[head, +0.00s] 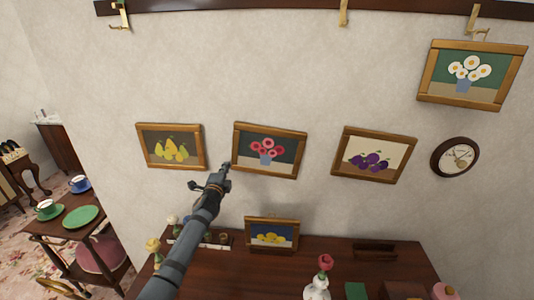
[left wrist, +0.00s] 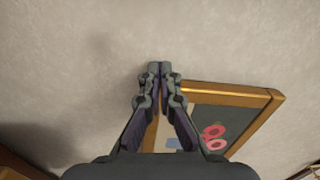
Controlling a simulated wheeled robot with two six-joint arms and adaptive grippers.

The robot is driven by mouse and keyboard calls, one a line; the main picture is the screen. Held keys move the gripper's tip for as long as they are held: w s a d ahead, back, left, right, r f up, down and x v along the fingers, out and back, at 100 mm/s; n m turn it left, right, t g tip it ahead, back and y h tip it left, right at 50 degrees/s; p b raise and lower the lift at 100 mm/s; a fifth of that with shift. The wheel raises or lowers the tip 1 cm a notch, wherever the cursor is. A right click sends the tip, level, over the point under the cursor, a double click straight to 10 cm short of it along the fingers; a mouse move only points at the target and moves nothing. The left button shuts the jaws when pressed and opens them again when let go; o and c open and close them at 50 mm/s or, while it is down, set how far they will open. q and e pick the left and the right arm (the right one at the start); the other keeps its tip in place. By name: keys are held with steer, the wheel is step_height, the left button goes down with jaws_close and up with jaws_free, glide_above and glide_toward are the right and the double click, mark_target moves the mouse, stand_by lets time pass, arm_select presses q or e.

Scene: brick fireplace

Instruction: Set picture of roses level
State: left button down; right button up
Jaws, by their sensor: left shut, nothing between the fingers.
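The picture of roses (head: 267,165) hangs on the wall in a wooden frame, pink flowers in a blue vase. Its top edge slopes down to the right in the head view; I cannot tell how much is real tilt. My left gripper (head: 227,167) is shut and empty beside the frame's lower left corner. In the left wrist view the shut fingertips of my left gripper (left wrist: 160,68) lie just outside the corner of the roses picture's gold frame (left wrist: 235,90), the fingers hiding part of it. I cannot tell whether they touch. My right gripper is out of view.
A pear picture (head: 170,147) hangs left, a plum picture (head: 374,156) right, a daisy picture (head: 465,75) upper right. Below, a dark cabinet top (head: 225,268) carries a lemon picture (head: 272,235) and vases.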

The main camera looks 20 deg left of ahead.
arm_select(q)
steer(key=shift+w+d, duration=0.25)
steer(key=shift+d, duration=0.85)
stand_by(0.8)
steer(key=shift+a, duration=0.15)
steer(key=a+v, duration=0.1)
steer(key=v, duration=0.7)
steer(key=shift+s+a, duration=0.25)
steer(key=shift+a, duration=0.05)
stand_by(0.5)
